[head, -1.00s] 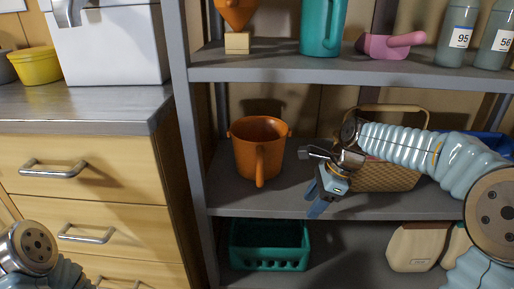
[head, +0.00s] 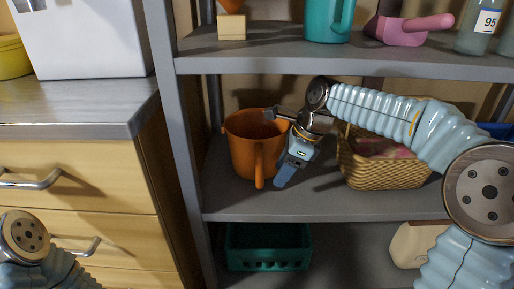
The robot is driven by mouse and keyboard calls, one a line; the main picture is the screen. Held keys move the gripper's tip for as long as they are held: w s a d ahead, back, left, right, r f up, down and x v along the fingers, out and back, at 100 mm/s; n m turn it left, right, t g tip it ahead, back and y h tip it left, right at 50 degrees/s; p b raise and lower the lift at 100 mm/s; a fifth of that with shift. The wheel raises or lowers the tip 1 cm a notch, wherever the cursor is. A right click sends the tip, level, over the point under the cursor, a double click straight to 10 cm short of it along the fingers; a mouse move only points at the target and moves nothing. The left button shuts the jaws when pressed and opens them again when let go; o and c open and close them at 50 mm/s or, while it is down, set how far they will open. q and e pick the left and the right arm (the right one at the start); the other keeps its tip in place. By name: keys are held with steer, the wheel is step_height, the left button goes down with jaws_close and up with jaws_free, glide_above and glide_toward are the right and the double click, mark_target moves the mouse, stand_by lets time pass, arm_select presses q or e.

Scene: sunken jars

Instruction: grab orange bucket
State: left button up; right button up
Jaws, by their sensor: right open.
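The orange bucket (head: 240,146) stands upright on the middle shelf, towards its left end, with its handle facing the front. My right gripper (head: 277,148) is open at the bucket's right side. One finger reaches over the bucket's rim and the other is low and in front, to the right of the handle. I cannot tell whether either finger touches the bucket. My left arm shows at the bottom left corner, but its gripper is out of view.
A wicker basket (head: 384,172) stands right of the bucket, behind my right arm. A green crate (head: 268,248) sits on the shelf below. The upper shelf (head: 300,62) holds a teal pitcher (head: 328,20) and a pink scoop (head: 408,28). A grey shelf post (head: 178,130) stands left of the bucket.

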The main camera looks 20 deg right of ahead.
mark_target(257, 151)
steer(key=a, duration=0.1)
steer(key=w+a, duration=0.1)
steer(key=a, duration=0.1)
steer(key=a+f, duration=0.1)
steer(key=shift+w+a+f, duration=0.1)
steer(key=shift+w+a, duration=0.05)
steer(key=shift+w, duration=0.25)
jaws_close()
